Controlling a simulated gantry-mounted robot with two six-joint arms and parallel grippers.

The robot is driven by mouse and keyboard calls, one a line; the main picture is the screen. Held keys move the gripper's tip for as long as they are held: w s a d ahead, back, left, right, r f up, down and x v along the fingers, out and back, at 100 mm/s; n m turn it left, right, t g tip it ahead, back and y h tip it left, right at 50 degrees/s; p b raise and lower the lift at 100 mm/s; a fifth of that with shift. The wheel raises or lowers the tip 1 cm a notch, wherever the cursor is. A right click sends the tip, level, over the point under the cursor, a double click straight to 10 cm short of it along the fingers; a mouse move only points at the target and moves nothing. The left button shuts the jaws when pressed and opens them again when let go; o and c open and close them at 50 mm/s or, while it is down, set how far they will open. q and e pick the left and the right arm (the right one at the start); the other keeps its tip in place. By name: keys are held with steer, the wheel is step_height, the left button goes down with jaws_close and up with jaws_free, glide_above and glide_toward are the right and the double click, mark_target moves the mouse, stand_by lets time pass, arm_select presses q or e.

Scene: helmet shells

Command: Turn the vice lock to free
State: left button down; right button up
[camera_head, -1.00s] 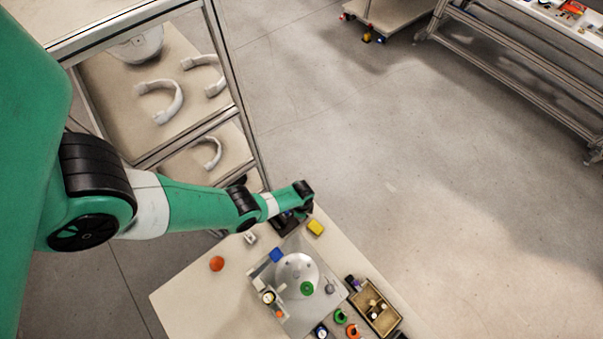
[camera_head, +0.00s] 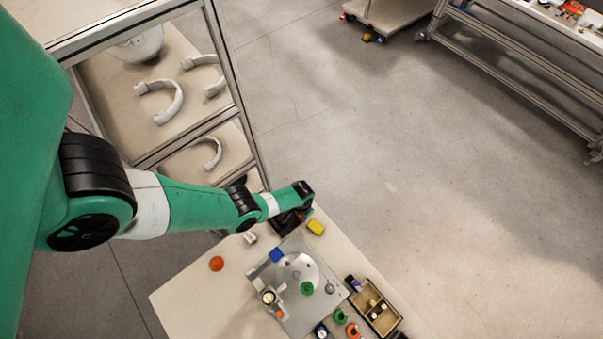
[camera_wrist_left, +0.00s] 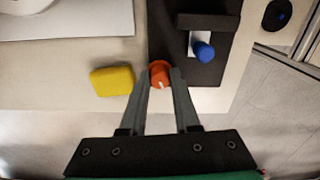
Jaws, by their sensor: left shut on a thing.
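The vice lock appears to be a round orange-red knob (camera_wrist_left: 160,72) with a white mark, at the edge of a black block (camera_wrist_left: 190,45) in the left wrist view. My left gripper (camera_wrist_left: 160,80) is shut on this knob, one finger on each side. In the head view my left gripper (camera_head: 301,214) reaches the far corner of the workbench and largely hides the knob and block. A blue-tipped part (camera_wrist_left: 203,51) stands on the same black block, beside the knob. My right gripper is in neither view.
A yellow block (camera_wrist_left: 112,81) lies just left of the knob. On the workbench (camera_head: 190,290), a grey plate carries a pale round part (camera_head: 297,270). A compartment box (camera_head: 374,308) stands to the right. A shelf rack (camera_head: 165,55) stands behind my arm.

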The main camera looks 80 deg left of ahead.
arm_select(q)
steer(key=n, duration=0.4)
steer(key=shift+n, duration=0.4)
stand_by(0.4)
steer(key=c, duration=0.6)
jaws_free()
steer(key=shift+c, duration=0.2)
step_height(320, 180, up, 12)
steer(key=p, duration=1.1)
steer(key=shift+f+p, duration=0.2)
steer(key=shift+p, duration=0.15)
